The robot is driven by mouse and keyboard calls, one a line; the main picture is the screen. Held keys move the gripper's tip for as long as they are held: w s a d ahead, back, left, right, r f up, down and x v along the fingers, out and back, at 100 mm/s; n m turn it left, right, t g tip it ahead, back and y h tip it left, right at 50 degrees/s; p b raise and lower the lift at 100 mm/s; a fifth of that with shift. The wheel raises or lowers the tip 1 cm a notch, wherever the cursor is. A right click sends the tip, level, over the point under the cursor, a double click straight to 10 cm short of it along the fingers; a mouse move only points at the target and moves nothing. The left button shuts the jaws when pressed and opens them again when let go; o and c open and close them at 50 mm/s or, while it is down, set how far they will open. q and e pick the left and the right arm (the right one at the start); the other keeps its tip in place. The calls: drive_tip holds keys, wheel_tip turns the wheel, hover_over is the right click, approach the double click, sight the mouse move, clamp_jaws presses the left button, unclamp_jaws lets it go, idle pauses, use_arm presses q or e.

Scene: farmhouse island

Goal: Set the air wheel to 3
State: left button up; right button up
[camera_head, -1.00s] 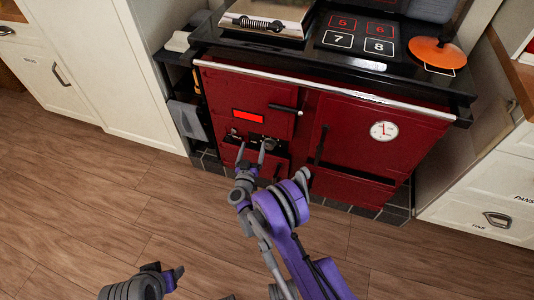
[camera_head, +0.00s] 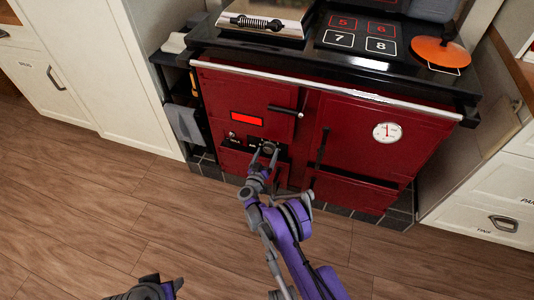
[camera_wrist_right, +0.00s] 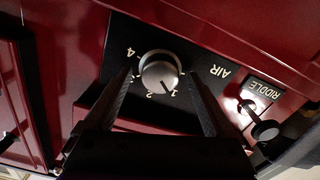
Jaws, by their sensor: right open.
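The air wheel is a round silver knob (camera_wrist_right: 160,72) on a black plate with the word AIR. In the head view the knob (camera_head: 269,149) is small, low on the red stove's front. My right gripper (camera_head: 265,156) is open, with its fingers on either side of the knob in the wrist view; I cannot tell whether they touch it. My left gripper (camera_head: 160,286) is at the bottom edge, partly cut off, its jaws unclear.
The red stove (camera_head: 357,136) has a front rail (camera_head: 330,88) and a door handle (camera_head: 285,110) above the knob. A RIDDLE label and a small knob (camera_wrist_right: 265,130) are beside the plate in the wrist view. The wooden floor (camera_head: 90,190) is clear.

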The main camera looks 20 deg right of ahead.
drive_tip(key=shift+w+d, duration=0.15)
drive_tip(key=shift+w, duration=0.1)
drive_tip(key=c, duration=1.4)
drive_tip(key=shift+o, duration=0.2)
